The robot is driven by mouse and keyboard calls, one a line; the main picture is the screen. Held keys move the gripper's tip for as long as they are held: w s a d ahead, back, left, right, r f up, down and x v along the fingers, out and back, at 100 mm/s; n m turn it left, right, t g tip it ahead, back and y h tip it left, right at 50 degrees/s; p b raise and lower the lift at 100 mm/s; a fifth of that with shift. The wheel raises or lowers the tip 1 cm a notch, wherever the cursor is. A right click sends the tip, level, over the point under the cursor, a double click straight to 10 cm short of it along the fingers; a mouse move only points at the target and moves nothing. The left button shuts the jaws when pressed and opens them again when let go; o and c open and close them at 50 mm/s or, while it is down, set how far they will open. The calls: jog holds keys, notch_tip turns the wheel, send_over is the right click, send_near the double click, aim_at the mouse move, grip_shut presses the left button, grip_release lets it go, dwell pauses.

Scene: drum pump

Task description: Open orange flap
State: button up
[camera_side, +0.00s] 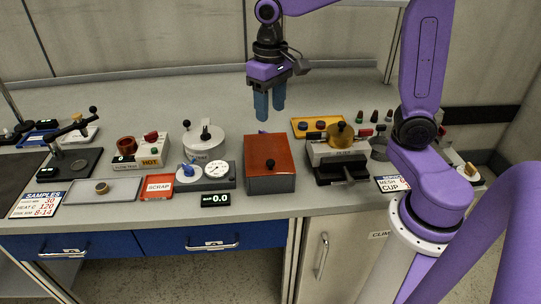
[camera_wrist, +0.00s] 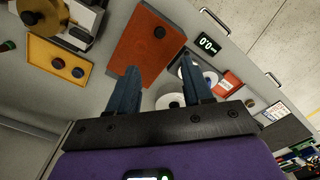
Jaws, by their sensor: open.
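The orange flap (camera_side: 270,152) is the flat lid on top of a grey box (camera_side: 271,184) in the middle of the bench. My gripper (camera_side: 270,103) hangs above and behind the box, fingers pointing down, apart from the flap. In the wrist view my gripper (camera_wrist: 163,83) is open with nothing between its two blue fingers.
Left of the box stand a gauge block (camera_side: 207,178) and a white round lidded pot (camera_side: 205,140). Right are a machine with a brass drum (camera_side: 340,135) and a yellow tray (camera_side: 313,126). A 0.0 display (camera_side: 215,199) sits in front. Space above the flap is clear.

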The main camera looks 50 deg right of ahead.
aim_at(270, 161)
notch_tip(270, 161, down, 15)
dwell(0.5)
grip_shut()
